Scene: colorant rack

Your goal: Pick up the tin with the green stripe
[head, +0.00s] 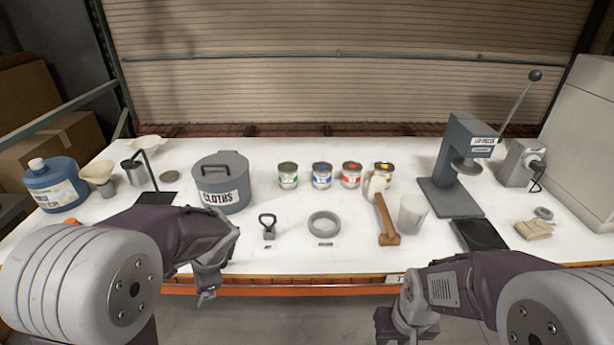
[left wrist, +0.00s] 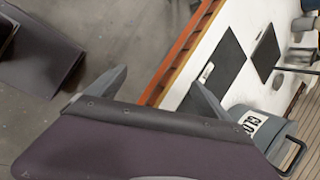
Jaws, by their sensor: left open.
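The tin with the green stripe (head: 288,176) stands upright on the white bench (head: 300,214), leftmost in a row of similar tins. To its right stand the blue-striped tin (head: 322,175), the red-striped tin (head: 351,175) and a yellow-topped tin (head: 383,172). My left gripper (head: 207,294) hangs at the bench's front edge, well in front and to the left of the green tin. In the left wrist view its two fingers (left wrist: 152,88) are spread with nothing between them. My right gripper (head: 398,327) hangs low at the front edge; its fingers are not clear.
A grey lidded CLOTHS bin (head: 221,188) stands left of the green tin and also shows in the left wrist view (left wrist: 262,128). A black-handled tool (head: 268,227), grey ring (head: 324,224) and wooden-handled mallet (head: 387,222) lie in front. A lever press (head: 460,165) stands right.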

